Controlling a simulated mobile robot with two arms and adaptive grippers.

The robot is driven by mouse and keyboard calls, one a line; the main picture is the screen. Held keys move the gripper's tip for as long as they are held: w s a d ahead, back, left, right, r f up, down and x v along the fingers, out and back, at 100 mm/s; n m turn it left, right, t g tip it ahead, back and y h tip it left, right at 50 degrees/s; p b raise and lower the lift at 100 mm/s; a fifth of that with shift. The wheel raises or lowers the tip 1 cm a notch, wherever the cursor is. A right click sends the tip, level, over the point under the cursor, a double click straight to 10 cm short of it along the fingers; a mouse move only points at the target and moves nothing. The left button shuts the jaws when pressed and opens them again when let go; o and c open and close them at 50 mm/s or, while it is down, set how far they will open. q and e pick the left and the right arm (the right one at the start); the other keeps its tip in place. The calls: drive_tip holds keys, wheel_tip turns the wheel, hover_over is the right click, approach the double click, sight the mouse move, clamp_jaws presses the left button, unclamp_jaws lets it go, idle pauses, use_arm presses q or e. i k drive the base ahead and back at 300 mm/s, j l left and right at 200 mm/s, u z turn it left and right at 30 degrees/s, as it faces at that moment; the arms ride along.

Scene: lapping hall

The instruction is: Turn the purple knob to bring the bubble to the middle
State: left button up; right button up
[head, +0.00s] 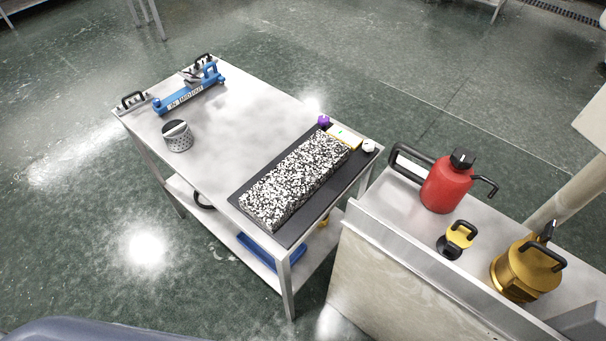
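The purple knob (324,120) is at the far end of a dark plate (244,197) on the metal cart. A cream level block (345,138) with a small green vial sits between the purple knob and a white knob (369,146). The bubble in the vial is too small to make out. A black-and-white speckled slab (294,178) lies on the plate, its far end close to the level. Neither of my grippers is in view.
The cart top (245,105) is clear in the middle. A blue tool (188,93) and a perforated metal canister (177,136) stand at its left. A counter at right holds a red can (447,187), a yellow-and-black item (457,239) and a brass pot (526,270).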

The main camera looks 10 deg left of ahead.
sight(323, 120)
drive_tip(key=i+j, duration=0.1)
drive_tip(key=j, duration=0.85)
drive_tip(key=i+j+u, duration=0.1)
drive_tip(key=j, duration=0.35)
drive_tip(key=i+j, duration=0.1)
drive_tip(key=j, duration=0.4)
